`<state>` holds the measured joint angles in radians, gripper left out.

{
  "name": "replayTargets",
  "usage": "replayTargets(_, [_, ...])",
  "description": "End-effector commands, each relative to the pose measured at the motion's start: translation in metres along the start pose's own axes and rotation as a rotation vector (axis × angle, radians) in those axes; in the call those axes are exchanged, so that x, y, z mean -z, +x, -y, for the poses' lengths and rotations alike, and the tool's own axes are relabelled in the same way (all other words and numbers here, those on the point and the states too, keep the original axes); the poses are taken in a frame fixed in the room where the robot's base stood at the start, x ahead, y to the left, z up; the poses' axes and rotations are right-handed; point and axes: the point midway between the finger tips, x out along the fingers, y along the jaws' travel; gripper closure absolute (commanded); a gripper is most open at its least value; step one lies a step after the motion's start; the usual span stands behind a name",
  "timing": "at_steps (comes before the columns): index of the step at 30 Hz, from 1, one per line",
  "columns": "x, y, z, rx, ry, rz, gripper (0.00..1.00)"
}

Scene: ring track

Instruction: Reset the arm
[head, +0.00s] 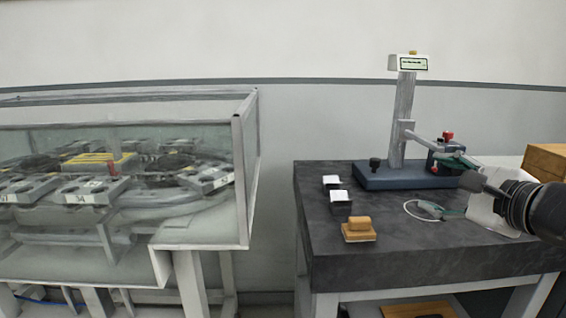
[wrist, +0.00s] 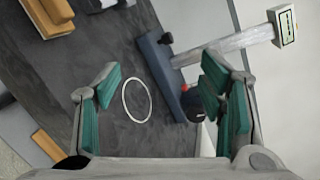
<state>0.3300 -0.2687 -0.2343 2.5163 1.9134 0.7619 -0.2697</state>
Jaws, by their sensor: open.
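My gripper (head: 442,185) comes in from the right edge of the head view, over the dark table (head: 420,257). In the wrist view my gripper (wrist: 162,95) has its two green-padded fingers wide apart with nothing between them. A thin white ring (head: 423,210) lies flat on the table near the fingers; it also shows in the wrist view (wrist: 125,101), beyond the fingertips and apart from them. A measuring stand with a dark blue base (head: 385,179) and a grey column (head: 403,110) stands behind my gripper. My gripper hides part of the stand's right side in the head view.
Two small black-and-white blocks (head: 340,197) and a wooden-handled block (head: 358,231) sit left on the table. A wooden box (head: 545,160) stands at the right. A glass-walled case (head: 250,170) with a ring track stands left, across a gap. The table's front middle is clear.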

Motion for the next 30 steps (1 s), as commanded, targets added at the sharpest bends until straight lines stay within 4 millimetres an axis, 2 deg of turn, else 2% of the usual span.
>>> replayTargets(1, [-0.021,-0.002,-0.007,-0.033,-0.057,0.057,0.36])
replayTargets(4, [-0.066,-0.01,-0.032,-0.125,-0.194,0.187,0.36])
replayTargets(6, [-0.098,-0.023,-0.056,-0.209,-0.312,0.291,0.36])
replayTargets(9, [-0.132,-0.048,-0.094,-0.34,-0.482,0.427,0.36])
replayTargets(13, [-0.155,-0.089,-0.145,-0.524,-0.706,0.573,0.36])
replayTargets(17, [-0.152,-0.135,-0.189,-0.723,-0.935,0.674,0.36])
replayTargets(21, [-0.127,-0.18,-0.217,-0.932,-1.162,0.721,0.36])
replayTargets(25, [-0.1,-0.211,-0.227,-1.091,-1.326,0.715,0.36])
replayTargets(30, [-0.065,-0.24,-0.224,-1.261,-1.498,0.664,0.36])
